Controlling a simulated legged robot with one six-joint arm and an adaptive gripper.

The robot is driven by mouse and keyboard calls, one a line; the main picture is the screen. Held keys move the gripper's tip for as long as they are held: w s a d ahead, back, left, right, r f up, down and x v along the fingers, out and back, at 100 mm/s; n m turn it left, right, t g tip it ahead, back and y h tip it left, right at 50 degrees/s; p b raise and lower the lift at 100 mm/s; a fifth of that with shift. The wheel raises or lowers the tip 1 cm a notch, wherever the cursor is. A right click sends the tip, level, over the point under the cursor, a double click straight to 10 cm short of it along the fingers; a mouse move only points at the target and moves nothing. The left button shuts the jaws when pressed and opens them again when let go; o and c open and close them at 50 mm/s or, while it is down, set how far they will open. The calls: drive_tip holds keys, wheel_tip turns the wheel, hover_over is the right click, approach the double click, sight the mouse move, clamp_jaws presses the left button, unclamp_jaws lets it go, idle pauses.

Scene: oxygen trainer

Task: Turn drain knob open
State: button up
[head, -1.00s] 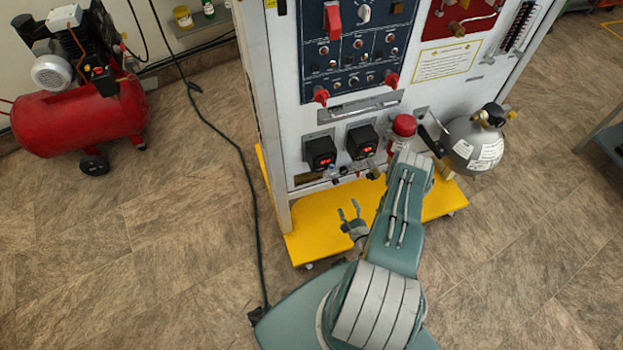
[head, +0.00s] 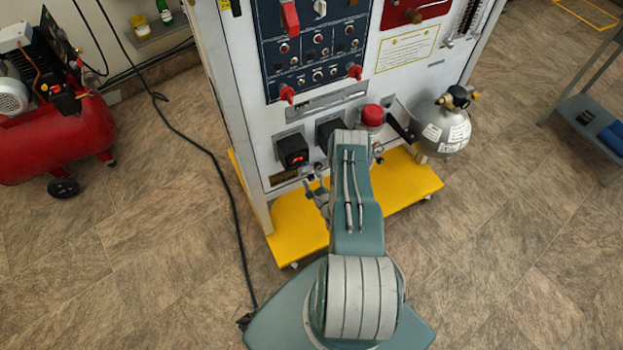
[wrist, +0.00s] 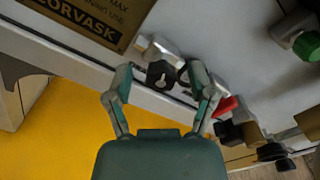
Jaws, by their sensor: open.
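A black knob (wrist: 161,75) on a grey metal fitting sticks out of the panel's lower edge in the wrist view. It may be the drain knob; no label naming it is readable. My gripper (wrist: 160,80) is open, with one finger on each side of the knob. The right fingertip is very close to the knob and the left one stands apart from it; contact cannot be told. In the head view my gripper (head: 314,175) is at the lower edge of the white trainer panel (head: 265,160), and the knob is too small to make out there.
A red lever (wrist: 226,105) and brass fittings sit right of my gripper, with a green knob (wrist: 307,45) farther right. The yellow base (head: 410,185) juts out below. A black cable (head: 225,200) lies on the floor at left.

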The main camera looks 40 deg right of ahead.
clamp_jaws()
idle(0.4)
drive_tip(key=shift+a+f+n, duration=0.1)
drive_tip(key=shift+a+n, duration=0.05)
drive_tip(key=shift+n, duration=2.85)
unclamp_jaws()
drive_tip(key=shift+f, duration=0.1)
drive_tip(key=shift+w, duration=0.1)
